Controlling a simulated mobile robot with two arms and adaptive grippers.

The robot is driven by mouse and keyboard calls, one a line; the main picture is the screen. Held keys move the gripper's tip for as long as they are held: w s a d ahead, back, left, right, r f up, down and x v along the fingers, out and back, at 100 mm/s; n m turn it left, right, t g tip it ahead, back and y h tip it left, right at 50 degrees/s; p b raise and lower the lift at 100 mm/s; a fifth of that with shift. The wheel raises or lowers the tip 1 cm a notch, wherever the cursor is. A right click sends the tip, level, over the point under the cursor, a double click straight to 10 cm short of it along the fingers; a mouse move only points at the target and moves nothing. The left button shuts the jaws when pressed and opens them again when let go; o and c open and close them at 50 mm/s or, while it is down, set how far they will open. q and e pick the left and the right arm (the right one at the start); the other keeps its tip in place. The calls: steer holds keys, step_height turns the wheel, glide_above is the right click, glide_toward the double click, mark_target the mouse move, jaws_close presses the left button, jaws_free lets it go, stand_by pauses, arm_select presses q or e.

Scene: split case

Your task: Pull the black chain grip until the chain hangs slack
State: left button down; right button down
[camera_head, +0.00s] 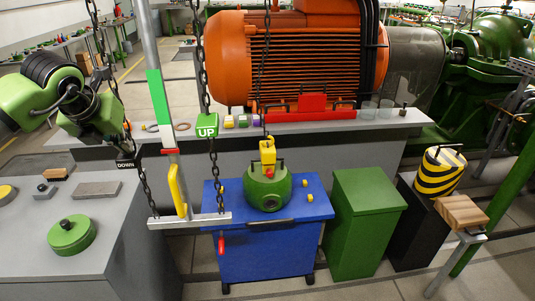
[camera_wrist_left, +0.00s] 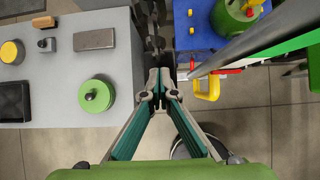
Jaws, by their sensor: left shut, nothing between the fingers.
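The black chain grip (camera_head: 127,161), marked DOWN, hangs on the left hand chain (camera_head: 103,50). A green grip marked UP (camera_head: 207,126) hangs on the second chain (camera_head: 203,70). My left gripper (camera_head: 128,142) is at the left chain, just above or beside the black grip; its fingers are hard to make out there. In the left wrist view its fingertips (camera_wrist_left: 160,86) are together and empty, and the black grip is not clearly visible. A load chain (camera_head: 264,75) runs straight down to a yellow hook block (camera_head: 267,152) over a green casing (camera_head: 268,188). My right gripper is out of view.
The casing stands on a blue cart (camera_head: 265,250). A post with a yellow handle (camera_head: 178,190) and a grey crossbar (camera_head: 190,221) stands close right of the black grip. A grey bench (camera_head: 110,205) with a green disc (camera_head: 72,235) is at left. An orange motor (camera_head: 290,60) stands behind.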

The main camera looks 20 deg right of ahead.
arm_select(q)
step_height(320, 180, up, 8)
steer(key=p, duration=0.3)
steer(key=shift+f+p, duration=0.25)
steer(key=shift+p, duration=0.05)
stand_by(0.4)
step_height(320, 180, up, 7)
steer(key=p, duration=0.4)
glide_above(127, 155)
stand_by(0.8)
